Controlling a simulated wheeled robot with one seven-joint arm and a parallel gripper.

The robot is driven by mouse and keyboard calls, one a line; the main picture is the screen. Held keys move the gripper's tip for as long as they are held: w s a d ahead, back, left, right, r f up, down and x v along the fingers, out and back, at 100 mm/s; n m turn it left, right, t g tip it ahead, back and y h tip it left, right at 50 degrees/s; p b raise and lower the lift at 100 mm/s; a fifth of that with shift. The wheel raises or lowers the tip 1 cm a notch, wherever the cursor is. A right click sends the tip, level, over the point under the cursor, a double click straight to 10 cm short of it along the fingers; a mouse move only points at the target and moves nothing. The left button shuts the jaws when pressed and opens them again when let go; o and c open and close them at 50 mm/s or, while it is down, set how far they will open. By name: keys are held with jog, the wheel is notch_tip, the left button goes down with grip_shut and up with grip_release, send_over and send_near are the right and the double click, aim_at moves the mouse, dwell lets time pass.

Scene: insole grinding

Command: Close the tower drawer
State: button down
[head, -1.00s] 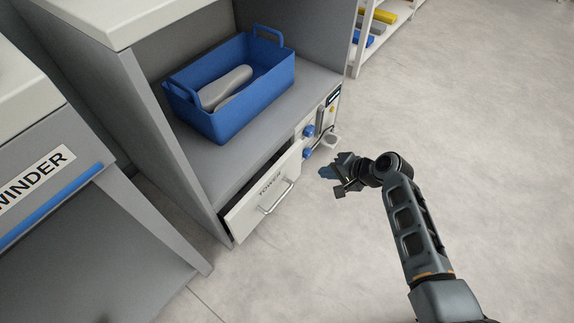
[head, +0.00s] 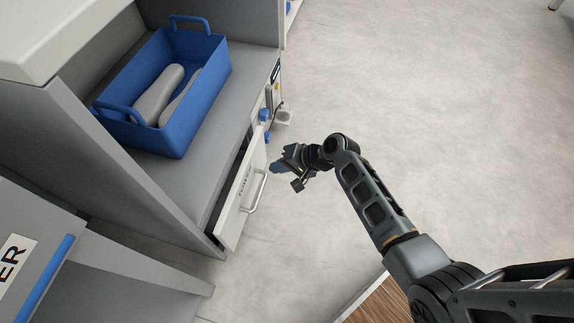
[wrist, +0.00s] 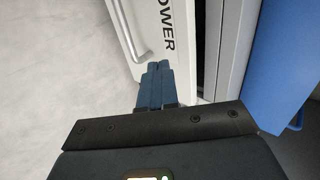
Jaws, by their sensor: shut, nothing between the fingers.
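The tower drawer (head: 238,206) is a white front with a metal bar handle (head: 256,193), low in the grey cabinet. It stands partly pulled out, with a dark gap behind its front. In the wrist view the drawer front (wrist: 164,15) shows the letters "OWER" and the handle (wrist: 125,25) at its left. My gripper (head: 277,167) is shut and empty, just right of the drawer front near its far end. In the wrist view the shut fingertips (wrist: 158,68) point at the drawer front close to the lettering. I cannot tell whether they touch it.
A blue basket (head: 172,130) with grey insoles (head: 160,95) sits on the cabinet shelf above the drawer. Blue knobs (head: 264,115) are on the panel beyond the drawer. A winder machine (head: 40,250) stands at the lower left. The floor (head: 440,120) to the right is clear.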

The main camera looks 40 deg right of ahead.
aim_at(243, 163)
jog(key=w+a+f, duration=0.1)
jog(key=w+a+b, duration=0.1)
jog(key=w+a+f+b, duration=0.1)
jog(key=w, duration=0.1)
jog(key=shift+f, duration=0.3)
jog(key=shift+w+a+r, duration=0.1)
jog(key=shift+w+a, duration=0.3)
jog(key=shift+w, duration=0.2)
jog(key=w+a, duration=0.1)
jog(key=w, duration=0.1)
jog(key=w+a+b, duration=0.1)
jog(key=shift+w+a, duration=0.3)
jog(key=shift+w, duration=0.05)
jog(key=shift+w+a+r, duration=0.1)
jog(key=shift+w+a, duration=0.05)
